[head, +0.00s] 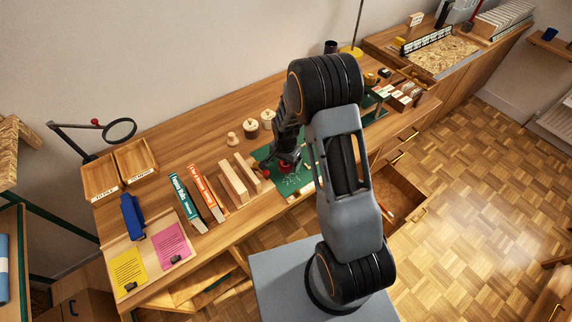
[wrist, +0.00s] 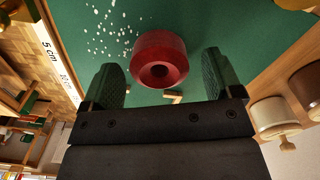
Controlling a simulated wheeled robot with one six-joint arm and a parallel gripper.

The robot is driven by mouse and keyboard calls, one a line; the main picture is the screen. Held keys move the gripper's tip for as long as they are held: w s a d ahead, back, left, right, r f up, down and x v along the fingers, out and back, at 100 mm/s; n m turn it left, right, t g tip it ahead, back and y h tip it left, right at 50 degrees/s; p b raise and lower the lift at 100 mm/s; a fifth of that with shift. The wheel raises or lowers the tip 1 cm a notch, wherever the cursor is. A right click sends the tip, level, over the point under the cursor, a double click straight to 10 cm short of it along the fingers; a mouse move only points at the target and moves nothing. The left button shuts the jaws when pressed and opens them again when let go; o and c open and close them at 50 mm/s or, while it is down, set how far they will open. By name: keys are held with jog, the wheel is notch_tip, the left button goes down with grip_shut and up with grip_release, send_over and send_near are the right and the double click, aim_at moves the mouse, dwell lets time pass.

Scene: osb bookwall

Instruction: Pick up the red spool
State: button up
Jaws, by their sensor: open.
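The red spool (wrist: 160,58) stands on a green cutting mat (wrist: 215,20). It is a short red cylinder with a dark hole in the middle. In the wrist view my gripper (wrist: 158,80) is open, with one green-padded finger on either side of the spool's near part. Whether the fingers touch it, I cannot tell. In the head view the red spool (head: 286,168) shows only in part beneath my gripper (head: 287,158), on the green mat (head: 300,184); my arm hides much of that area.
White bits (wrist: 112,28) lie on the mat beside the spool. Wooden blocks (head: 233,181) and upright books (head: 196,192) stand left of the mat. Pale wooden spools (head: 250,128) stand behind. An open drawer (head: 392,195) juts out below the bench at right.

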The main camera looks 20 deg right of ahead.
jog(key=shift+f, duration=0.3)
jog(key=c, duration=1)
jog(key=shift+r, duration=0.1)
